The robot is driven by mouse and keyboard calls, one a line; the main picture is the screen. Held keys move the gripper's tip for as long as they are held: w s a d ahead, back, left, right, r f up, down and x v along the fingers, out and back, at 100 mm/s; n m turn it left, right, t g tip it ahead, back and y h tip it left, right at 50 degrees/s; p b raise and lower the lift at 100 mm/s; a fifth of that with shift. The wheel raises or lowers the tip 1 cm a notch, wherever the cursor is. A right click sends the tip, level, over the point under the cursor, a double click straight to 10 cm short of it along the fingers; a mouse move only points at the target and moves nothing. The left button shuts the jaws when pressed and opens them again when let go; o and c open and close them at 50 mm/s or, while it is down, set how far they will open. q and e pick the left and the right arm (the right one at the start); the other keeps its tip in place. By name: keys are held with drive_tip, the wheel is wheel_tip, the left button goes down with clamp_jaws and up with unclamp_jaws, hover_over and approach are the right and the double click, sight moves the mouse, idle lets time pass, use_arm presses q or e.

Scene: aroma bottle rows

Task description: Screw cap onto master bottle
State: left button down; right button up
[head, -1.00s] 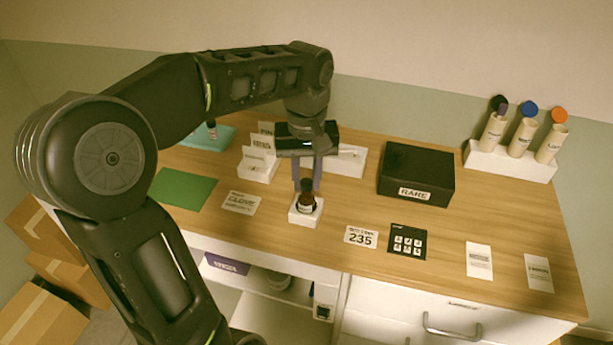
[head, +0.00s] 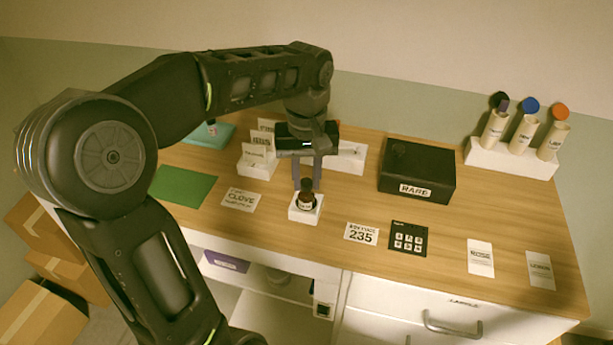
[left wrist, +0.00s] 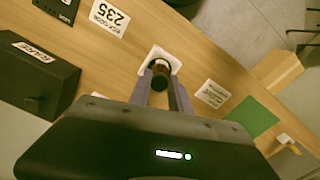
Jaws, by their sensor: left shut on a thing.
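The master bottle (head: 306,204) is a small dark bottle with a pale label. It stands upright in a white square holder (head: 294,215) near the front of the table. A dark cap (head: 307,184) sits at its top; whether it is threaded on cannot be told. My left gripper (head: 307,180) points down over the bottle, its fingers shut on the cap. In the left wrist view the fingers (left wrist: 166,80) close around the dark round cap (left wrist: 160,66) above the white holder (left wrist: 173,60). My right gripper is in neither view.
A black box marked RARE (head: 417,172) stands right of the holder. A keypad (head: 408,238), a 235 card (head: 362,233) and a green mat (head: 183,187) lie flat nearby.

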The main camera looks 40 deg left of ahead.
use_arm(q)
drive_tip(key=shift+f+b, duration=0.35)
drive_tip(key=shift+f, duration=0.2)
idle(0.5)
idle(0.4)
drive_tip(key=c, duration=1.1)
unclamp_jaws()
drive_tip(key=shift+r, duration=0.15)
drive_tip(key=shift+c, duration=0.4)
wheel_tip(320, 180, up, 7)
drive_tip(key=p, duration=0.5)
drive_tip(key=shift+p, duration=0.35)
drive_tip(key=shift+o, duration=0.3)
